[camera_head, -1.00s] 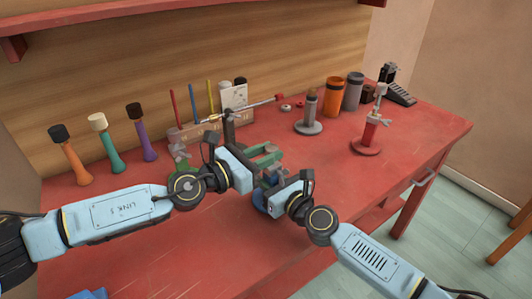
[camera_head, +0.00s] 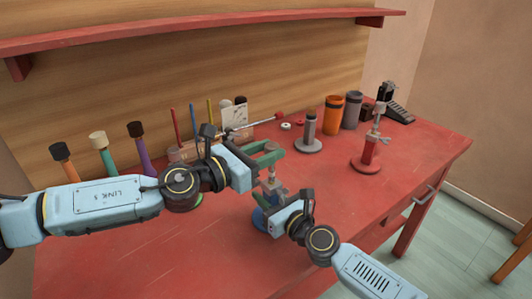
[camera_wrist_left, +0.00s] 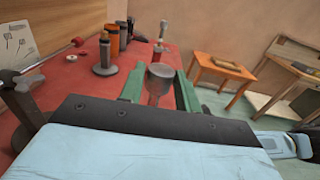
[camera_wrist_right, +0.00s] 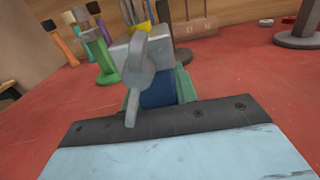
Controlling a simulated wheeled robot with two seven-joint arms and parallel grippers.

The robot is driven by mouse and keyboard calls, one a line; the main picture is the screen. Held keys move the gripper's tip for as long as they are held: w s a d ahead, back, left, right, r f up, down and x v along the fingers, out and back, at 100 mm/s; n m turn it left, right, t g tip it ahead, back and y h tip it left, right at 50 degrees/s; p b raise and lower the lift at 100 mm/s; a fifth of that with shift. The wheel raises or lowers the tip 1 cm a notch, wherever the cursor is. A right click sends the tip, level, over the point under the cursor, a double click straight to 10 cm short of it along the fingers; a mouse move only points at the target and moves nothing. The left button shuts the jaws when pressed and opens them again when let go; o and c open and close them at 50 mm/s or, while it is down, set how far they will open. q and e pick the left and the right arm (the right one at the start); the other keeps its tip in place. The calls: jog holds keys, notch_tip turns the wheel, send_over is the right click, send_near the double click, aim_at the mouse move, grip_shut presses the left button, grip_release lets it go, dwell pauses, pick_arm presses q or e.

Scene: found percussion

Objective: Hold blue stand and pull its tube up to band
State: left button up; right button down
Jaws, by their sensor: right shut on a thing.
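The blue stand (camera_head: 259,217) is on the red table in the middle of the head view, partly hidden by my right gripper (camera_head: 268,205). My right gripper is shut on its blue column, which shows in the right wrist view (camera_wrist_right: 157,93) below a grey clamp block with a wing screw (camera_wrist_right: 137,62). The stand's grey tube (camera_head: 270,181) rises above the clamp. My left gripper (camera_head: 266,155) is above it, with green fingers apart on either side of the tube top (camera_wrist_left: 160,72).
A red stand (camera_head: 368,155) and a grey stand (camera_head: 309,135) are to the right. Orange (camera_head: 334,115) and grey (camera_head: 351,112) canisters stand behind. Mallet-like pieces (camera_head: 102,155) line the left back. A green stand (camera_head: 185,201) is behind my left arm. The front table is clear.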

pick_arm(q)
jog(key=shift+o, duration=1.4)
jog(key=v, duration=1.2)
pick_arm(e)
jog(key=c, duration=1)
grip_release()
jog(key=shift+s+d, duration=0.1)
